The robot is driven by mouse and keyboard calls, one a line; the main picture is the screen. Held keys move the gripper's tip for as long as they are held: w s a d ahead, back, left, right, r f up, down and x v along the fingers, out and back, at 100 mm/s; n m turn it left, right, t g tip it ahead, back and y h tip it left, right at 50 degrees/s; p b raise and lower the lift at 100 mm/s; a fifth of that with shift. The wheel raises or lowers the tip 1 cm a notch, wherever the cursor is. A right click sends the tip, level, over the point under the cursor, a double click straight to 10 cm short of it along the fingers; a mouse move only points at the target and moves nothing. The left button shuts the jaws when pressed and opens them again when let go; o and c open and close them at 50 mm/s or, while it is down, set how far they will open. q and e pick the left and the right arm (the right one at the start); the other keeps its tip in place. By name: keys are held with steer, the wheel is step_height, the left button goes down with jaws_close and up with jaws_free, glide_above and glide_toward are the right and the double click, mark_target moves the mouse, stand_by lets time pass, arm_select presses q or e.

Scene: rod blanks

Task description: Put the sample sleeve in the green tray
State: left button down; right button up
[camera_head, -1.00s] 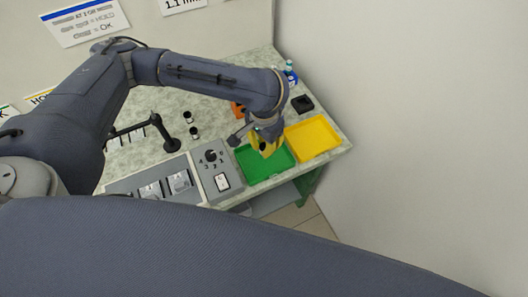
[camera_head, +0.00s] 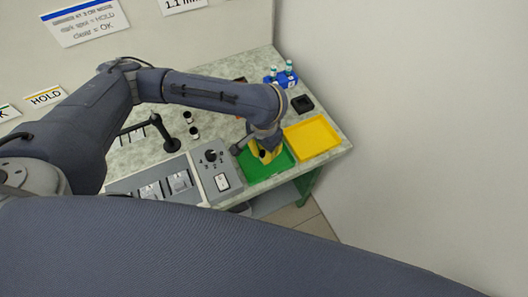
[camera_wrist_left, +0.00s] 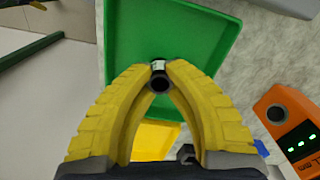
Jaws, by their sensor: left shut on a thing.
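The sample sleeve (camera_wrist_left: 160,84) is a small cylinder with a dark round end and a pale band, seen in the left wrist view. My left gripper (camera_wrist_left: 159,69) is shut on it, with the yellow fingertips on either side. The green tray (camera_wrist_left: 205,25) lies beneath the fingertips in that view. In the head view my left gripper (camera_head: 265,155) is over the green tray (camera_head: 255,171), and the sleeve is hard to make out there. I cannot tell the exact height of the sleeve above the tray floor. My right gripper is not in view.
A yellow tray (camera_head: 313,137) stands right of the green one. A grey dial panel (camera_head: 212,175) is to its left. A blue rack with vials (camera_head: 280,78) and a small black box (camera_head: 302,103) are behind. An orange device (camera_wrist_left: 289,115) shows in the wrist view.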

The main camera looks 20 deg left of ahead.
arm_select(q)
steer(key=shift+f, duration=0.15)
steer(key=c, duration=1.4)
jaws_free()
steer(key=shift+c, duration=0.2)
step_height(320, 180, up, 12)
steer(key=shift+r, duration=0.2)
